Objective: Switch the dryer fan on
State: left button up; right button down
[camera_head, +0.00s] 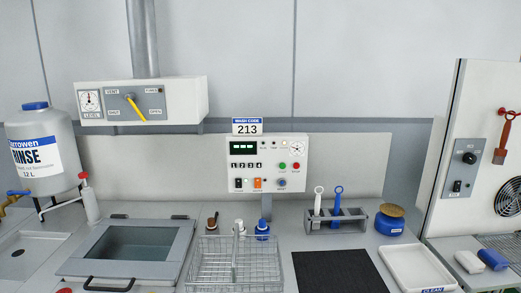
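The dryer is likely the white cabinet (495,95) at the right edge, with a round dark fan grille (510,197) partly cut off by the frame. A grey control plate (447,178) is on its left part. The plate has a round black knob (469,158) at the top and a small black rocker switch (457,186) below. The rocker's position is too small to tell. Whether the fan turns cannot be seen. Neither of my grippers is in view.
A red tool (504,140) hangs on the cabinet. A white tray (418,268), a blue pot with a brush (390,221) and a tool rack (335,224) stand left of it. A wire basket (235,265), lidded basin (130,245) and central control panel (267,170) are farther left.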

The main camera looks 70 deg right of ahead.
aim_at(458, 183)
jog(key=z, duration=3.5)
